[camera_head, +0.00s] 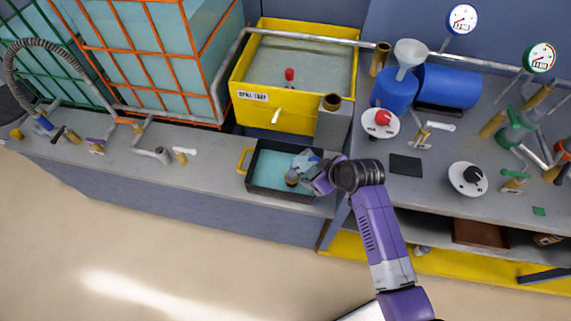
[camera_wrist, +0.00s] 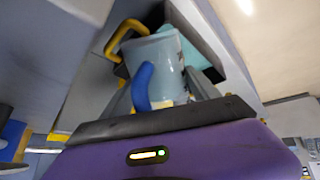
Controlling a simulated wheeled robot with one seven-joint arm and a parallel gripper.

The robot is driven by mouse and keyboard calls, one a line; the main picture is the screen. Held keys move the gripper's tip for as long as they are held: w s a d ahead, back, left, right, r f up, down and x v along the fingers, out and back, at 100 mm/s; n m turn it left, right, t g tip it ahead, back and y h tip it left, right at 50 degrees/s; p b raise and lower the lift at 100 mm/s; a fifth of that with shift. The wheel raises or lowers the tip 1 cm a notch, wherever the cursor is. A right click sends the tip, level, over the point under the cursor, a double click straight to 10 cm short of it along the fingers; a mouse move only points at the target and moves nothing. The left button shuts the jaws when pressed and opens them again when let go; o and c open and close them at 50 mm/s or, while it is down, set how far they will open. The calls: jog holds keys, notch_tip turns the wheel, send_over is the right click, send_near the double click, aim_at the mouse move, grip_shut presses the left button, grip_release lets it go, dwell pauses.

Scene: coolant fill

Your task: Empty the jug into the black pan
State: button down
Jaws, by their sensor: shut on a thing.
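The black pan (camera_head: 280,193) sits on the grey counter, with a yellow handle on its left and teal liquid in it. The jug (camera_head: 304,160) is pale and translucent, with a blue handle. It is tilted over the right part of the pan. My gripper (camera_head: 317,179) is shut on the jug at the pan's right side. In the wrist view the jug (camera_wrist: 155,58) is held between the fingers, with the pan (camera_wrist: 190,22) behind it. I cannot tell whether liquid is flowing or left in the jug.
A yellow spill tray (camera_head: 275,115) stands behind the pan, with a grey post (camera_head: 333,128) beside it. A blue container with a funnel (camera_head: 395,92), valves and gauges crowd the right bench. The counter left of the pan has small taps (camera_head: 183,154) and some clear room.

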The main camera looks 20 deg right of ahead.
aim_at(305, 167)
jog(key=shift+w+a+g+h+p, duration=0.1)
jog(key=shift+w+g+h+p, duration=0.15)
jog(key=shift+g+p, duration=0.6)
jog(key=shift+w+a+g+h+p, duration=0.15)
jog(key=shift+g+h+p, duration=0.3)
jog(key=shift+p, duration=0.6)
dwell(1.3)
jog(key=shift+w+a+f+g, duration=0.1)
jog(key=shift+w+a+g, duration=0.1)
jog(key=shift+w+g, duration=0.3)
jog(key=shift+w+a+g, duration=0.2)
jog(key=shift+w+g, duration=0.2)
jog(key=shift+w, duration=0.15)
dwell(0.6)
jog(key=shift+w+a+f+n+g+h+b, duration=0.2)
jog(key=shift+w+n+g+h+b, duration=0.15)
jog(key=shift+g+h+b, duration=0.3)
dwell(0.6)
jog(key=shift+w+a+r+g, duration=0.1)
jog(key=shift+w+g, duration=0.1)
jog(key=shift+g, duration=0.05)
